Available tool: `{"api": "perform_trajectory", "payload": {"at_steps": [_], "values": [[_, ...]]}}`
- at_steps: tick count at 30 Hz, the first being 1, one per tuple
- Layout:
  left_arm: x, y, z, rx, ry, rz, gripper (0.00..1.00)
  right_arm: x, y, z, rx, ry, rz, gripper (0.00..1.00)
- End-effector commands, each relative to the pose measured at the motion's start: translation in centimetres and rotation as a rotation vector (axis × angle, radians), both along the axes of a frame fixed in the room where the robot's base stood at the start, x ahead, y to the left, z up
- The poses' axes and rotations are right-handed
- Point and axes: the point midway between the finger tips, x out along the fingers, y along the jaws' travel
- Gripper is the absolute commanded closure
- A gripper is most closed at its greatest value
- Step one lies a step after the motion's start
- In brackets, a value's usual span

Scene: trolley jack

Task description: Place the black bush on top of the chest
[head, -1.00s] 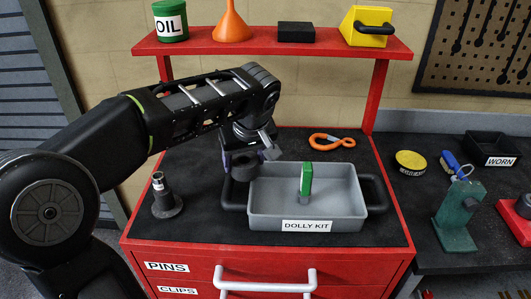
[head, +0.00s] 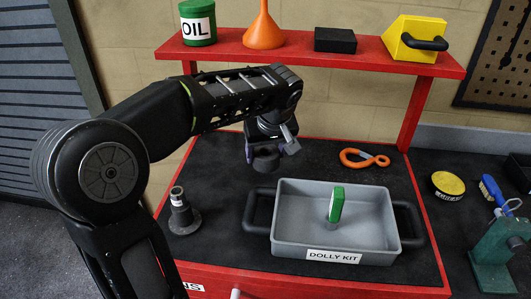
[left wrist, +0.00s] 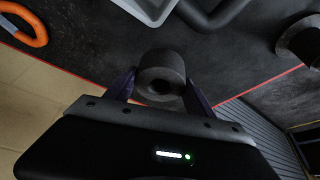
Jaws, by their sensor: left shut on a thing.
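The black bush (head: 265,161) is a short dark ring held between the fingers of my left gripper (head: 267,150). In the left wrist view the bush (left wrist: 162,76) sits between the two purple-grey fingertips, its hole facing the camera. The red chest (head: 222,246) has a black top. The bush shows over the back left part of that top, behind the tray's left handle. I cannot tell for sure whether it touches the top. My right gripper is in neither view.
The grey DOLLY KIT tray (head: 345,257) with a green-topped piece stands on the chest. A dark flanged post (head: 182,214) stands left, an orange hook (head: 364,158) lies behind. A red shelf (head: 290,58) rises at the back. The top between post and tray is clear.

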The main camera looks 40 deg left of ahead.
Motion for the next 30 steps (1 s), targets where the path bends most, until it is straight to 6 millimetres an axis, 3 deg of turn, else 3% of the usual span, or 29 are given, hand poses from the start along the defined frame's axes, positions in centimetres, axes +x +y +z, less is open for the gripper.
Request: {"api": "perform_trajectory", "payload": {"at_steps": [6,10,24,30], "values": [[3.0,3.8,-2.1,0.000,0.001,0.003,1.00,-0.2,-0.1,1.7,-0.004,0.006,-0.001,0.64],[4.2,5.2,-3.2,0.001,-0.001,0.001,1.00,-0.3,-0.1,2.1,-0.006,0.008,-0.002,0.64],[4.9,6.0,-3.8,0.001,-0.002,0.000,1.00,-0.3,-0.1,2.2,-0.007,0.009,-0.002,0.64],[6.1,7.6,-4.9,0.000,0.000,0.001,1.00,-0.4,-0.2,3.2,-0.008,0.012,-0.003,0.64]]}}
